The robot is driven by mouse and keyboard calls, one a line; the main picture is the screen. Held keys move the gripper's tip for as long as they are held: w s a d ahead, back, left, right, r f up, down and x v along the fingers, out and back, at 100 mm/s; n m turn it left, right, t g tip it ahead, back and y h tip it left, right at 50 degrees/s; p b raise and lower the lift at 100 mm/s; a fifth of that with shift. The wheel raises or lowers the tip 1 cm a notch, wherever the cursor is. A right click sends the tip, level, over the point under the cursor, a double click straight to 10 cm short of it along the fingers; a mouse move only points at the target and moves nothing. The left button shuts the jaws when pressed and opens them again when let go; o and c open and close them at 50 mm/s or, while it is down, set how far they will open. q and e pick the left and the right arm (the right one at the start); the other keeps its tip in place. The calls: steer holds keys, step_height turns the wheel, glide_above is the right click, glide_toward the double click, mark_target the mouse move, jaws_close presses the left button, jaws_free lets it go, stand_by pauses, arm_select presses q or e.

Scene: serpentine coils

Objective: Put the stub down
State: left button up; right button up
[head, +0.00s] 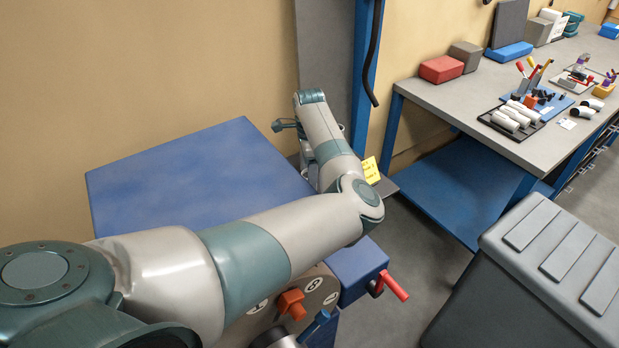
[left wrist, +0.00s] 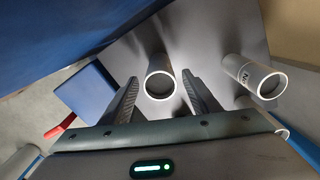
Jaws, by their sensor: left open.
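In the left wrist view, a short grey tube, seemingly the stub (left wrist: 160,83), stands between the two spread fingers of my left gripper (left wrist: 160,92). Its round end faces the camera, and gaps show between it and both fingers. It appears to rest on a grey plate (left wrist: 215,45), though its far end is hard to make out. In the head view my left arm hides the gripper fingers and the stub. My right gripper is not in view.
A blue box (head: 361,268) with a red handle (head: 393,286) sits near my forearm. A wide blue surface (head: 190,175) lies left of it. A yellow note (head: 371,170) is beside the plate. The bench (head: 440,98) at right holds white pipe pieces (head: 511,117).

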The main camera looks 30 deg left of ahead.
arm_select(q)
step_height(320, 180, up, 9)
steer(key=shift+r+b, duration=0.15)
steer(key=shift+b, duration=0.95)
steer(key=shift+r, duration=0.7)
steer(key=shift+f, duration=0.1)
